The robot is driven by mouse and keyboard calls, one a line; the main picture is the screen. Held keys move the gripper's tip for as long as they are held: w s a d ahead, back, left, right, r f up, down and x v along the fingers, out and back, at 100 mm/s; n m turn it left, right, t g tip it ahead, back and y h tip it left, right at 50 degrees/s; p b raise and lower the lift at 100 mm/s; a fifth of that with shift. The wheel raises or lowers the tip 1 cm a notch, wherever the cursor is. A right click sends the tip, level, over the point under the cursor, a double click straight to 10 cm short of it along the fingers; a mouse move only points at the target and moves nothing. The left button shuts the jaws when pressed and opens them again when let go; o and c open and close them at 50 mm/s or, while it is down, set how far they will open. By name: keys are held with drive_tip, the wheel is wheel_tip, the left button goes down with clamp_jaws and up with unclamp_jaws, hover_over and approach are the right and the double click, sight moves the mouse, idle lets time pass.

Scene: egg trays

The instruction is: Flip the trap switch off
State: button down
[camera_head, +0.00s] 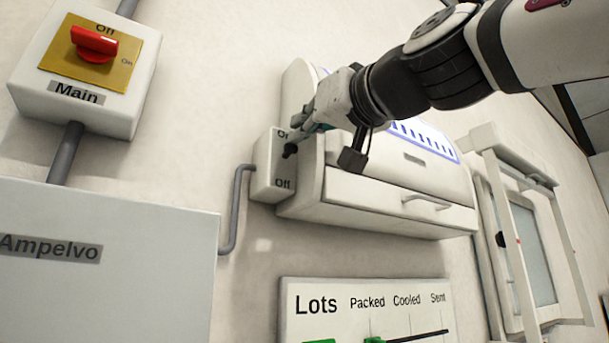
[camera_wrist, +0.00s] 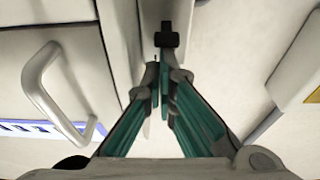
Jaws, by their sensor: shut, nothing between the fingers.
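The small white switch box (camera_head: 268,170) is on the wall against the left side of a white wall unit, with an On label at its top and an Off label at its bottom. Its black lever (camera_head: 290,150) sticks out between the labels, nearer On. The lever also shows in the wrist view (camera_wrist: 167,38), just beyond my fingertips. My gripper (camera_head: 308,126) is shut and empty, beside the upper part of the box. In the wrist view my green-sided fingers (camera_wrist: 164,76) meet close to the lever; whether they touch it I cannot tell.
The white unit (camera_head: 400,205) with a handled drawer is close beside my gripper. A red Main switch (camera_head: 94,42) is at upper left, above the Ampelvo cabinet (camera_head: 150,275). A grey conduit (camera_head: 237,210) runs from the switch box. A Lots board (camera_head: 360,290) is below.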

drive_tip(key=shift+s+d+f+t+y+b, duration=0.1)
drive_tip(key=shift+f+t+y+b, duration=0.45)
drive_tip(key=shift+b, duration=2.2)
drive_tip(key=shift+s+d+f+t+y+b, duration=0.1)
drive_tip(key=shift+f+t+y+b, duration=0.45)
drive_tip(key=shift+b, duration=2.15)
drive_tip(key=shift+s+r+h, duration=0.1)
drive_tip(key=shift+r+h, duration=0.2)
drive_tip(key=shift+r, duration=0.05)
drive_tip(key=r+v, duration=0.1)
drive_tip(key=v, duration=0.8)
drive_tip(key=shift+s+d+p, duration=0.25)
drive_tip(key=shift+s+p, duration=0.05)
drive_tip(key=shift+s, duration=0.15)
